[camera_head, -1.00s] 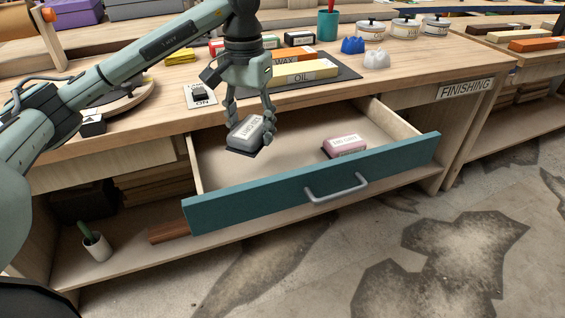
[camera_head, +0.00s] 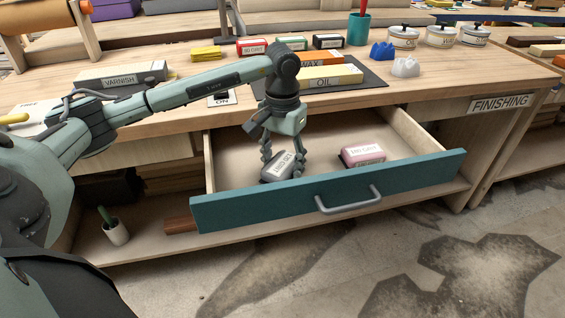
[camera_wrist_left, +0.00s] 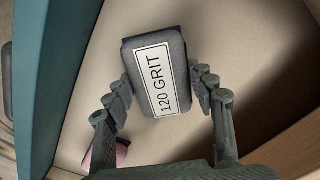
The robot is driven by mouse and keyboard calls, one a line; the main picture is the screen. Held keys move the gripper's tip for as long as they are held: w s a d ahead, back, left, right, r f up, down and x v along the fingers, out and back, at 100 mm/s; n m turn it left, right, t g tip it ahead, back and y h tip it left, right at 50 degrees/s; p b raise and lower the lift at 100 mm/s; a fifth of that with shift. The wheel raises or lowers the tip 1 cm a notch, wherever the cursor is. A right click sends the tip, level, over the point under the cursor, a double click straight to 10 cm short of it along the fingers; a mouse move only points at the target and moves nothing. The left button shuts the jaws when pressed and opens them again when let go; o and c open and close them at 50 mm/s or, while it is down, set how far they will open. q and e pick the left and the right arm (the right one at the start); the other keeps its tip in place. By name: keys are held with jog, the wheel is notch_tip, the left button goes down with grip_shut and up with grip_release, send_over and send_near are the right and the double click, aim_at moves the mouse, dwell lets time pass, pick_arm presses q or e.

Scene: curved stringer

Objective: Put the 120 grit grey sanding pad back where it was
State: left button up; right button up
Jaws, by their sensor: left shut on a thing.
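The grey sanding pad (camera_head: 281,166) is between the fingers of my left gripper (camera_head: 283,164), which is shut on it inside the open drawer (camera_head: 328,189). Its label reads 120 GRIT in the left wrist view (camera_wrist_left: 158,80). The pad looks tilted in the head view, low in the drawer's left part. I cannot tell if it touches the drawer floor. A pink sanding pad (camera_head: 362,154) lies in the drawer to its right, and part of it shows in the left wrist view (camera_wrist_left: 106,151). My right gripper is not in view.
The teal drawer front with its grey handle (camera_head: 348,199) stands out from the bench. Above, the bench top carries an OIL box (camera_head: 330,76), a WAX box (camera_head: 322,58), VARNISH box (camera_head: 122,75) and several small grit-labelled pads. The drawer floor between the two pads is clear.

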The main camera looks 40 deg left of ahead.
pick_arm(q)
jog(key=shift+f, duration=0.1)
jog(key=o, duration=1)
jog(key=shift+o, duration=0.2)
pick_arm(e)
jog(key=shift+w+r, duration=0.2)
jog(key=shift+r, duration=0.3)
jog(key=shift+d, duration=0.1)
